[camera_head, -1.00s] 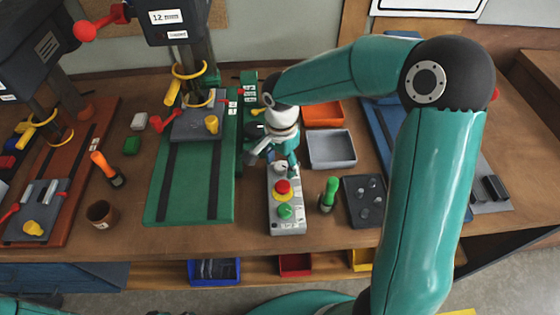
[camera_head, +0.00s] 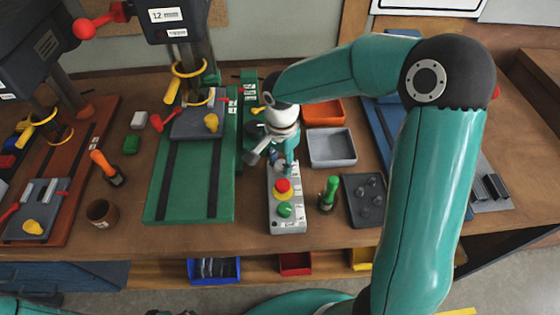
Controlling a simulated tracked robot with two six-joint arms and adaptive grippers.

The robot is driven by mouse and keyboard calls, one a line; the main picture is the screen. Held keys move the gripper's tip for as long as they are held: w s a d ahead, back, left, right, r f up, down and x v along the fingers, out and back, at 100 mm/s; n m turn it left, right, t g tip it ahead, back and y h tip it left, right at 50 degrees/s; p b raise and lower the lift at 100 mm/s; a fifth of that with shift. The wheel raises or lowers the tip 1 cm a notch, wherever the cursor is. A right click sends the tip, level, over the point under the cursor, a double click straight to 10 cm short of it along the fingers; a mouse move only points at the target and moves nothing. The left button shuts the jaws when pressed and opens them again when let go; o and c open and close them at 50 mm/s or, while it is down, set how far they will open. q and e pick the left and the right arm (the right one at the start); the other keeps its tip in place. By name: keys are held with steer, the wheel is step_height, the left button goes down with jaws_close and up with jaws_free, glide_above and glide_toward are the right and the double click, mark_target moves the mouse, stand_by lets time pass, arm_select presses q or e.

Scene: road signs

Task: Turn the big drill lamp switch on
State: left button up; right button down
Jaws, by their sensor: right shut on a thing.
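The big drill is the green-based drill press; its base plate (camera_head: 188,185) lies left of centre and its dark head (camera_head: 178,20) stands at the top. A grey control box (camera_head: 290,225) with a red button on a yellow ring (camera_head: 283,187) and a green button (camera_head: 285,210) sits right of the green base. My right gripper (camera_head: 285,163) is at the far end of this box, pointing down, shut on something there. The arm and gripper hide what it grips, and I cannot make out the lamp switch. My left gripper is not in view.
A green-handled tool (camera_head: 329,192) and a dark tray with round knobs (camera_head: 366,198) stand right of the box. Orange (camera_head: 324,112) and grey (camera_head: 331,147) bins lie behind.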

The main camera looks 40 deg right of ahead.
steer(key=shift+w, duration=0.1)
steer(key=shift+n+b, duration=0.6)
steer(key=shift+n, duration=0.6)
steer(key=n+b, duration=0.1)
steer(key=n, duration=0.1)
steer(key=shift+w+n, duration=0.1)
steer(key=shift+n, duration=0.2)
steer(key=n, duration=0.3)
steer(key=shift+r+b, duration=0.1)
steer(key=shift+b, duration=0.25)
steer(key=shift+r+n, duration=0.1)
steer(key=shift+n, duration=1.6)
steer(key=c, duration=0.8)
jaws_free()
steer(key=shift+o, duration=0.2)
